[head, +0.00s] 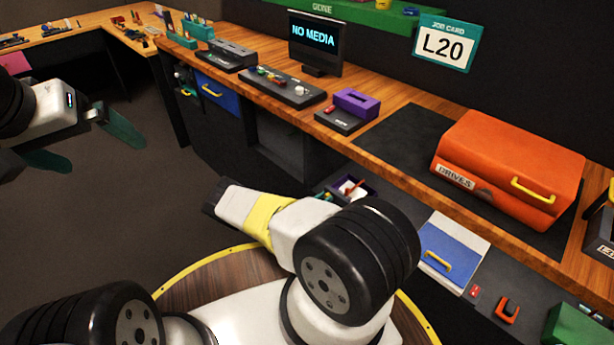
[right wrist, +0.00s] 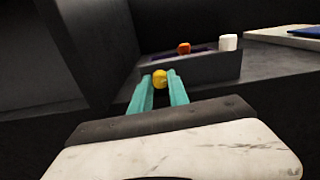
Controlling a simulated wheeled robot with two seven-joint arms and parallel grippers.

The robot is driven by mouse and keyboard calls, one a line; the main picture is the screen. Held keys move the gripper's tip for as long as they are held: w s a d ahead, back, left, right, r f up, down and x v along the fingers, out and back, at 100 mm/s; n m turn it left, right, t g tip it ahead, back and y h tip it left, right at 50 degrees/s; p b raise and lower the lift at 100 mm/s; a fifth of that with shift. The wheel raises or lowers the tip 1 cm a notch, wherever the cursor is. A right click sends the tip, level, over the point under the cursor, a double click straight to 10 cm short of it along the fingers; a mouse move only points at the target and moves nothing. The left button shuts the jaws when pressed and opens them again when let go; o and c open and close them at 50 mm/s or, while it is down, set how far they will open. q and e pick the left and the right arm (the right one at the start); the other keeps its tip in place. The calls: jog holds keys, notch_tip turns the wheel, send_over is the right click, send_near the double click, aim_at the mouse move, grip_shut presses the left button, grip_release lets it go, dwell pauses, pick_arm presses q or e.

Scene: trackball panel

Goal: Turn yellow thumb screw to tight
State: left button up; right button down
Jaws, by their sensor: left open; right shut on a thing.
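The yellow thumb screw (right wrist: 160,79) shows in the right wrist view as a small round knob on the front of a dark box (right wrist: 205,68). My right gripper (right wrist: 161,84) has its two teal fingers on either side of the screw and is shut on it. The screw's tightness cannot be read from the picture. In the head view, my right arm's wrist reaches toward the bench front and its fingers are hidden. My left gripper (head: 88,145) is open and empty over the floor at the left.
The dark box, holding a red item (right wrist: 184,48) and a white item (right wrist: 228,42), also shows below the bench edge in the head view (head: 366,207). An orange drives case (head: 505,160), purple block (head: 356,102) and monitor (head: 315,42) stand on the bench. Floor at left is clear.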

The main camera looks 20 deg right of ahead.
jog(key=m, duration=0.7)
jog(key=shift+m, duration=0.4)
jog(key=shift+f+m, duration=0.1)
jog(key=shift+m, duration=11.7)
jog(key=c, duration=1.3)
grip_release()
